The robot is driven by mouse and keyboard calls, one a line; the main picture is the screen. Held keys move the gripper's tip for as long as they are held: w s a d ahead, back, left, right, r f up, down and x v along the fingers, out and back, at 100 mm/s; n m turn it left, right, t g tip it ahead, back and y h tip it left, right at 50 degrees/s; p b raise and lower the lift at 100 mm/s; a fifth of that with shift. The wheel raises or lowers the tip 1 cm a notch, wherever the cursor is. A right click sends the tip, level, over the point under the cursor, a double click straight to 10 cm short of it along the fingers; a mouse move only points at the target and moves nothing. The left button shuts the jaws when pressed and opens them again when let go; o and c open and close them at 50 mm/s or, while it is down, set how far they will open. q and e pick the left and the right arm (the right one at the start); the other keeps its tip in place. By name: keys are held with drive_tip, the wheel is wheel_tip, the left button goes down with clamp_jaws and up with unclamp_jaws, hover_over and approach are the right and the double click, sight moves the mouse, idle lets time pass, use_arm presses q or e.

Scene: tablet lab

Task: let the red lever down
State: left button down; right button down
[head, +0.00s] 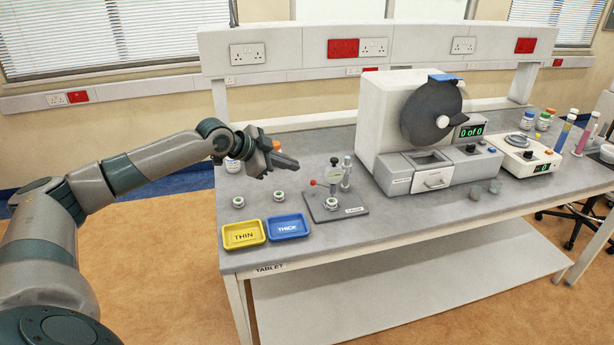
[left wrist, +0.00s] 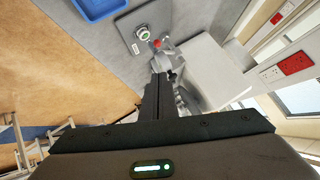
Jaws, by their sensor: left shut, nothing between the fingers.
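The red lever (head: 314,182) is a small red knob on the side of a gauge stand (head: 333,182), which stands on a dark base plate (head: 352,211) on the bench. A small round piece with a green centre (head: 331,203) sits on the plate under the gauge. In the left wrist view the red knob (left wrist: 157,43) shows just beyond the fingertips, close to the round piece (left wrist: 142,33). My left gripper (head: 293,164) is shut and empty, up and to the left of the lever, apart from it in the head view. My right gripper is not in view.
A yellow THIN tray (head: 230,245) and a blue THICK tray (head: 274,235) lie left of the plate, with two small round pieces (head: 238,202) behind them. A large machine with a dark drum (head: 378,110) stands to the right. Bottles stand behind my gripper.

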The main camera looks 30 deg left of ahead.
use_arm(q)
drive_tip(key=w+f+p, duration=0.5)
drive_tip(key=w+f, duration=0.2)
drive_tip(key=f, duration=0.1)
drive_tip(key=shift+d, duration=0.45)
drive_tip(key=shift+f, duration=0.15)
